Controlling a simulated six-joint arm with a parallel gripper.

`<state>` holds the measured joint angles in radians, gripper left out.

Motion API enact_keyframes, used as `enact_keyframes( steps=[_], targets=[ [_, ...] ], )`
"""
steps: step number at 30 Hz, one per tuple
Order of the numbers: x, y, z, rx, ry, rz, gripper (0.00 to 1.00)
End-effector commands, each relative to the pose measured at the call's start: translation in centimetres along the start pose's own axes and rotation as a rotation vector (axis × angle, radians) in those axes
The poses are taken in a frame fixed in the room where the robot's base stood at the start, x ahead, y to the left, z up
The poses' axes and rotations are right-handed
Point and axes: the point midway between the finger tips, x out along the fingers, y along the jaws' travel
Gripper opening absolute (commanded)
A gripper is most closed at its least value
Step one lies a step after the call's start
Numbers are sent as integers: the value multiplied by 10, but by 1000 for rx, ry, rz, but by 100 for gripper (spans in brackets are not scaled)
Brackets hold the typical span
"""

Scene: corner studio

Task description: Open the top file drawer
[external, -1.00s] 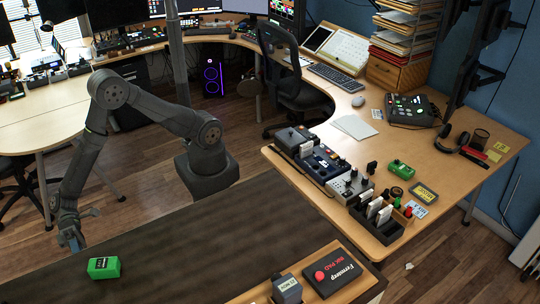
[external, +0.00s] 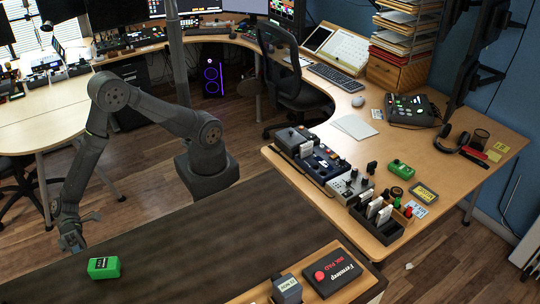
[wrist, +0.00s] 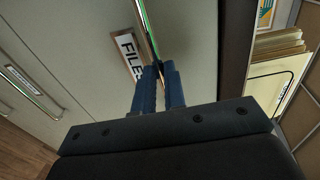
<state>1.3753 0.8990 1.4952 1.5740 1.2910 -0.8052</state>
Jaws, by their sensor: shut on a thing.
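The file drawer front (wrist: 90,50) is a pale grey-green panel in the wrist view, with a white "FILES" label (wrist: 131,52) and a thin metal bar handle (wrist: 146,28). My gripper (wrist: 159,72) has its blue fingers closed around the lower part of this handle. A second drawer front with its own bar handle (wrist: 32,91) and small label is at the left. In the external view my gripper (external: 72,240) is low beyond the dark tabletop's left edge; the drawers are hidden there.
In the wrist view, upright folders and papers (wrist: 278,50) show beyond a dark edge at the right; I cannot tell whether they are inside the drawer. A green box (external: 104,267) stands on the dark tabletop (external: 200,240), near my gripper. Wooden floor lies below.

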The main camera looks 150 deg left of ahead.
Motion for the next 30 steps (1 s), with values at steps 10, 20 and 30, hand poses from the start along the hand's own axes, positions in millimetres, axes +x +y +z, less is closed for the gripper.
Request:
enact_keyframes(
  steps=[10,20,30],
  targets=[
    [-38,8,-1,1,4,0,0],
    [-100,21,-1,2,6,0,0],
    [-162,33,-1,1,6,0,0]
  ],
)
